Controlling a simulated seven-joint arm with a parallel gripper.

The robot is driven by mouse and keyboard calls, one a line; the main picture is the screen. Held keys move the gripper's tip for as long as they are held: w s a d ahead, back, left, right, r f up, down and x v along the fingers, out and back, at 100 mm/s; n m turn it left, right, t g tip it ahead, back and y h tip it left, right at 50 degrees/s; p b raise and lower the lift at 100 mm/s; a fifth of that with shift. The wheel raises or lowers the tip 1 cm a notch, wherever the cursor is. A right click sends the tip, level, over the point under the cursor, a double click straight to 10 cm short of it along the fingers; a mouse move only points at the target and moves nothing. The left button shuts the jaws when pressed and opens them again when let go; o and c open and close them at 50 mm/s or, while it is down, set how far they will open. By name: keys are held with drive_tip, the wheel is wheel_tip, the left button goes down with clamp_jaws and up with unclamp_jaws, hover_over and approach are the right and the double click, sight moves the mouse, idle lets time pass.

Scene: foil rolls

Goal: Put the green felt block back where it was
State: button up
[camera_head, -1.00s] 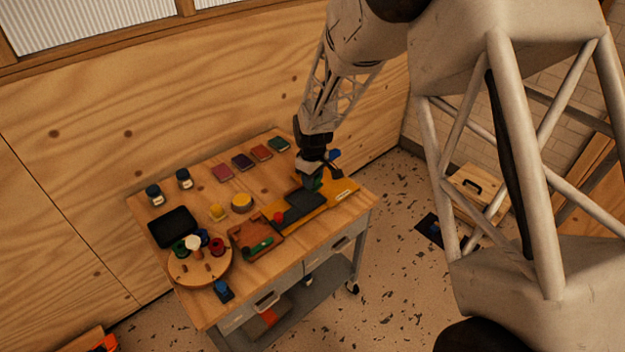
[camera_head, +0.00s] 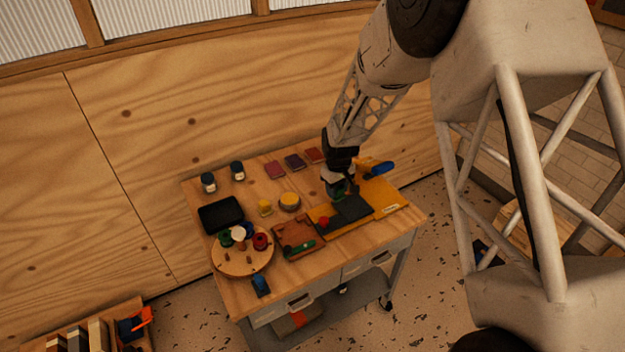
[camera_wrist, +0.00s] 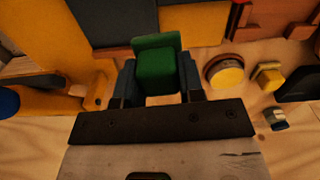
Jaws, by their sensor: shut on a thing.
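The green felt block (camera_wrist: 157,66) is between the fingers of my gripper (camera_wrist: 159,80) in the wrist view, and the gripper is shut on it. In the head view my gripper (camera_head: 338,184) is at the back edge of the yellow board (camera_head: 393,196), just behind the dark grey pad (camera_head: 352,208). The block shows there only as a small green patch (camera_head: 339,190), partly hidden by the gripper. I cannot tell whether the block touches anything below it.
A red knob (camera_head: 324,222) and a brown tray (camera_head: 290,232) stand left of the pad. A round yellow-topped tin (camera_head: 289,201) and yellow block (camera_head: 265,208) are further left. A blue-ended yellow tool (camera_head: 376,168) is right of my gripper. Coloured cards (camera_head: 294,161) lie behind.

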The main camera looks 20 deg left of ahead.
drive_tip(key=shift+m, duration=0.5)
drive_tip(key=a, duration=0.1)
drive_tip(key=a+f, duration=0.1)
drive_tip(key=a, duration=0.1)
drive_tip(key=a+f, duration=0.1)
drive_tip(key=a, duration=0.1)
drive_tip(key=shift+w+a+f, duration=0.1)
drive_tip(key=shift+a+f, duration=0.15)
drive_tip(key=shift+w, duration=0.1)
hover_over(310, 177)
drive_tip(key=shift+d+f, duration=0.1)
drive_tip(key=shift+f, duration=0.65)
drive_tip(key=shift+f, duration=1.75)
drive_tip(key=shift+f, duration=0.1)
drive_tip(key=o, duration=0.8)
